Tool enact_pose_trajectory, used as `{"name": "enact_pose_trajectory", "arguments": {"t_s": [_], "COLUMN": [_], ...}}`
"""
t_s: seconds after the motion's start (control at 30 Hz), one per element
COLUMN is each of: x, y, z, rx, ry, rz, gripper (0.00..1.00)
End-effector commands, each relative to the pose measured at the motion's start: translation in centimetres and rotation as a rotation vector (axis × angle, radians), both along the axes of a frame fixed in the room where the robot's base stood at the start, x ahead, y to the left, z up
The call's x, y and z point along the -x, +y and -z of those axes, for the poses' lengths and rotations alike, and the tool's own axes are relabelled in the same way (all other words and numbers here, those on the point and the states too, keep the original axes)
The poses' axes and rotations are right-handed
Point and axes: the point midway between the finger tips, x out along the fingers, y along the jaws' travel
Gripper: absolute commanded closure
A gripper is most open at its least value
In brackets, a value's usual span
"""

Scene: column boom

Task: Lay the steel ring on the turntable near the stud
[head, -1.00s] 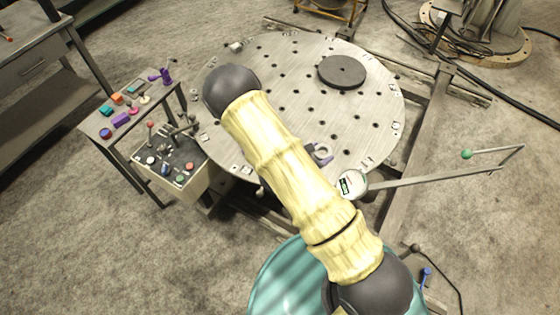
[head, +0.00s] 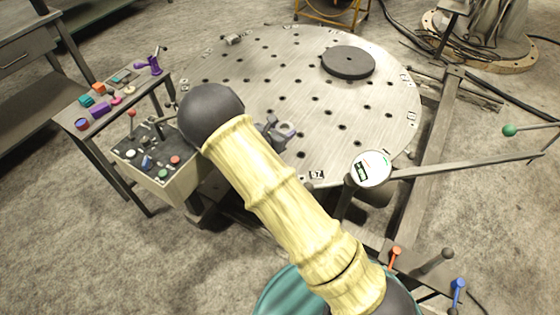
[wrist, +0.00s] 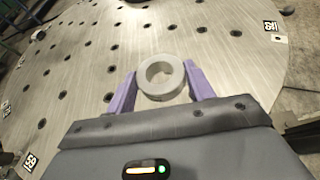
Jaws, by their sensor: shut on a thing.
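The steel ring (wrist: 147,77) is a thick pale grey ring held between the two purple fingers of my gripper (wrist: 160,88) in the wrist view. In the head view, the ring (head: 288,130) and my gripper (head: 279,133) show beside my arm, over the front part of the turntable. The turntable (head: 392,92) is a round, pale metal plate with many dark holes; it fills much of the wrist view (wrist: 235,62). I cannot tell whether the ring touches the plate or hangs above it. I cannot make out the stud for certain in either view.
A dark round disc (head: 348,62) lies on the turntable's far right. A control box (head: 155,160) and a small table of coloured parts (head: 108,104) stand at left. The plate's middle looks clear.

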Motion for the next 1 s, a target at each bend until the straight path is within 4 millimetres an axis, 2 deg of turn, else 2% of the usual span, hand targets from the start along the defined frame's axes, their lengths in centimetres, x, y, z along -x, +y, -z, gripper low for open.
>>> {"name": "enact_pose_trajectory", "arguments": {"t_s": [0.03,0.2,0.57,0.9,1.0], "x": [-0.5,-1.1,-1.1,-1.1,-1.1], "y": [0.5,1.3,1.3,1.2,1.3], "z": [1.0,0.9,1.0,6.3,6.9], "rx": [0.000,0.002,0.004,0.005,0.003], "ry": [-0.005,-0.005,-0.002,-0.003,-0.004], "rz": [-0.012,-0.031,-0.032,-0.033,-0.031], "gripper": [0.80,0.80,0.80,0.80,0.80]}}
